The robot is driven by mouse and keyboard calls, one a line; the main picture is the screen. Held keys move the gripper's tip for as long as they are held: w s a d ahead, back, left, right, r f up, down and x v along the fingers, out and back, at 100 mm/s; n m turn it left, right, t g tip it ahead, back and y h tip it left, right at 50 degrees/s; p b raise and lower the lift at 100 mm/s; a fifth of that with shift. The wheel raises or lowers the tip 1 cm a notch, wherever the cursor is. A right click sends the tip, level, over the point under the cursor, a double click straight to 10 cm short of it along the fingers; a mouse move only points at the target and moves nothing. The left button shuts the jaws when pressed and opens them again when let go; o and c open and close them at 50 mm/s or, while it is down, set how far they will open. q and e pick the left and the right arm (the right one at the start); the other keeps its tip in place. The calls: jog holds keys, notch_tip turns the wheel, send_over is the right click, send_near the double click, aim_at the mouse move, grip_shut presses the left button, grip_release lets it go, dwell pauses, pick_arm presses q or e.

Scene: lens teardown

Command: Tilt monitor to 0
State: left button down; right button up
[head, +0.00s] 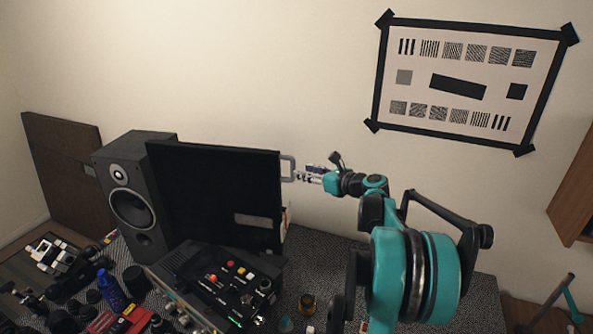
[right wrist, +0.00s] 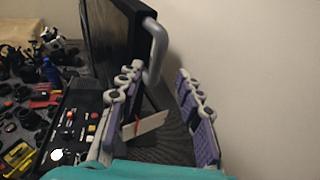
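The black monitor (head: 205,190) stands on the table with its dark screen facing the front. A grey handle (head: 288,168) sticks out from its right edge. In the right wrist view the monitor (right wrist: 112,38) is seen nearly edge-on, with its handle (right wrist: 157,52) at the upper middle. My right gripper (head: 307,174) is just right of the handle. In the right wrist view its purple and grey fingers (right wrist: 157,78) are spread apart, with the handle between or just beyond the tips. I cannot tell whether either finger touches it. My left gripper is not in view.
A speaker (head: 130,195) stands left of the monitor. A control box (head: 225,285) with coloured buttons sits in front of it. A blue bottle (head: 111,289) and several small parts crowd the lower left. The wall carries a test chart (head: 460,85).

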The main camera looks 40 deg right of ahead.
jog(key=v, duration=0.5)
jog(key=shift+s+r, duration=0.15)
jog(key=shift+s, duration=0.2)
